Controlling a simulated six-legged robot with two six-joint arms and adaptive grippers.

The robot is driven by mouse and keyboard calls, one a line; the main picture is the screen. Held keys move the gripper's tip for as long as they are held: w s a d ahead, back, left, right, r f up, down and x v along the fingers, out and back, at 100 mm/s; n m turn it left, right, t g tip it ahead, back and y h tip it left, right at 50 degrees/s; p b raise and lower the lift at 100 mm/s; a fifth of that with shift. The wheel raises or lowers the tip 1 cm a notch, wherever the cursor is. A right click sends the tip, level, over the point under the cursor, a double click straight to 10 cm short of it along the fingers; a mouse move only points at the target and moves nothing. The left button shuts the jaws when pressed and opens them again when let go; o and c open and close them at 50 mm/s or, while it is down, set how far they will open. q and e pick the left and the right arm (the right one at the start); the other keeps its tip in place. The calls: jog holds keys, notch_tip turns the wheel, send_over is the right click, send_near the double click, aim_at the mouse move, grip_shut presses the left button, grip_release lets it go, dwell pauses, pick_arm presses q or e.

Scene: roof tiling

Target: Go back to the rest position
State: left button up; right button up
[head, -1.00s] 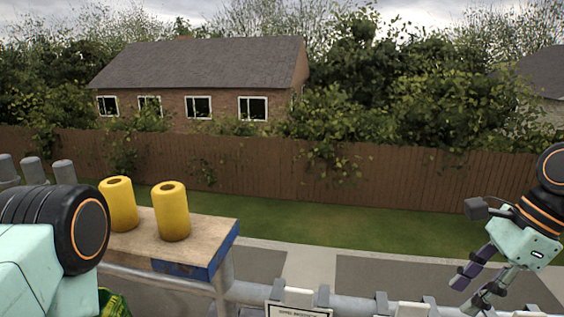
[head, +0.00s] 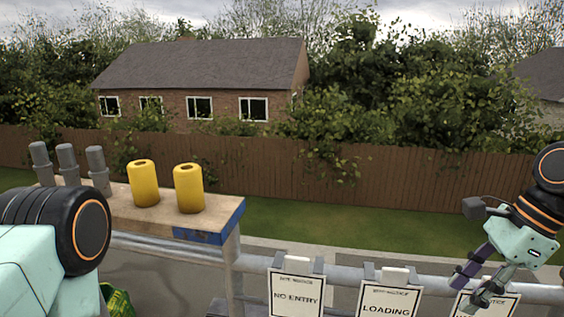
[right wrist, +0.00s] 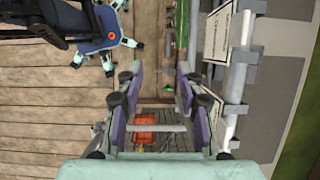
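My right gripper (head: 468,287) hangs at the right of the head view, pointing down and left in front of the railing. Its purple-grey fingers stand apart. In the right wrist view my right gripper (right wrist: 159,82) is open, with nothing between its fingertips. Of my left arm only a mint and black part shows at the lower left of the head view; the left gripper is out of sight.
A metal railing (head: 342,279) carries white signs, one a "NO ENTRY" sign (head: 296,296). Yellow rolls (head: 189,188) and grey cylinders (head: 67,162) stand on a wooden shelf (head: 224,211). Plank decking (right wrist: 45,125) and an orange object (right wrist: 145,130) show in the wrist view.

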jog(key=w+a+f+n+t+b, duration=0.2)
jog(key=w+a+f+n+t, duration=0.2)
jog(key=w+n+t, duration=0.35)
jog(key=s+a+f+n+g+h+b, duration=0.15)
jog(key=f+n+b, duration=0.25)
jog(key=f, duration=0.5)
jog(key=s+a+f+n+g+h+b, duration=0.1)
jog(key=s+f+n+b, duration=0.2)
jog(key=f, duration=0.7)
jog(key=s+f+n+g+h+b, duration=0.1)
jog(key=s+f+n+g+b, duration=0.2)
jog(key=s+f, duration=1)
jog(key=s+a+f+n+g+h+b, duration=0.1)
jog(key=s+f+n+g+b, duration=0.2)
jog(key=s+f+b, duration=0.5)
jog(key=s+f, duration=0.5)
jog(key=f, duration=0.4)
jog(key=shift+s+a+b, duration=0.25)
jog(key=shift+s+b, duration=0.15)
